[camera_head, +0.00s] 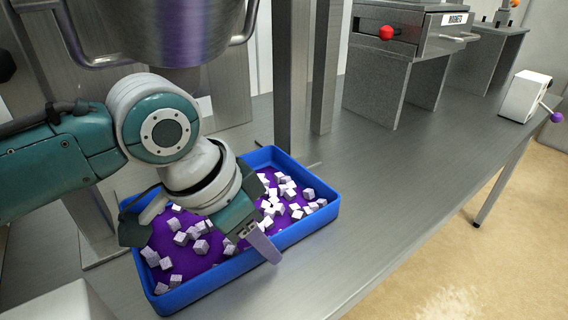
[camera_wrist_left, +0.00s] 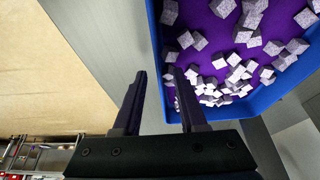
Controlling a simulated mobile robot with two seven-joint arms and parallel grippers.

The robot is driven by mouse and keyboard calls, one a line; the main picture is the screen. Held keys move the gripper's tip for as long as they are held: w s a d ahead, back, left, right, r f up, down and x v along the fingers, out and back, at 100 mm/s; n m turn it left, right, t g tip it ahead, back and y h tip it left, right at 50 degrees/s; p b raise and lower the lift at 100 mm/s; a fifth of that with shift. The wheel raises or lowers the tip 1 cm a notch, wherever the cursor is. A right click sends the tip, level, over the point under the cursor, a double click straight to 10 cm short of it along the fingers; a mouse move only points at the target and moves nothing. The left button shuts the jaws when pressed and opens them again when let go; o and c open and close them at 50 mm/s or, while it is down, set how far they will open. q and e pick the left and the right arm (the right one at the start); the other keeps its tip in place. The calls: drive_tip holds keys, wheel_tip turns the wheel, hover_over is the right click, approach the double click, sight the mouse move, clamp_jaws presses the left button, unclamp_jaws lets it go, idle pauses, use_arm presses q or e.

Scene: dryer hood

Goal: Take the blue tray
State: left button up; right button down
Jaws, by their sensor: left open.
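The blue tray (camera_head: 310,223) sits on the grey metal counter below the hood. It has a purple bottom and holds many small pale cubes (camera_head: 200,247). My left gripper (camera_head: 262,245) reaches over the tray from the left, with a finger showing at the tray's front wall. In the left wrist view my left gripper (camera_wrist_left: 160,78) is open, and the tray's blue wall (camera_wrist_left: 153,30) runs between the two fingers. One finger lies on the counter side and the other on the cube side. I cannot tell how deep the fingers reach. My arm hides part of the tray. My right gripper is out of view.
A metal post (camera_head: 292,80) stands just behind the tray, and a large metal vessel (camera_head: 165,30) hangs above my left arm. A grey unit with a red knob (camera_head: 387,33) and a white box with a purple knob (camera_head: 525,97) stand farther right. The counter (camera_head: 400,180) right of the tray is clear.

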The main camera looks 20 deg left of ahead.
use_arm(q)
drive_tip(key=shift+w+d+f, duration=0.15)
drive_tip(key=shift+d+f, duration=0.05)
drive_tip(key=shift+f, duration=0.4)
clamp_jaws()
drive_tip(key=shift+r, duration=0.15)
idle(0.9)
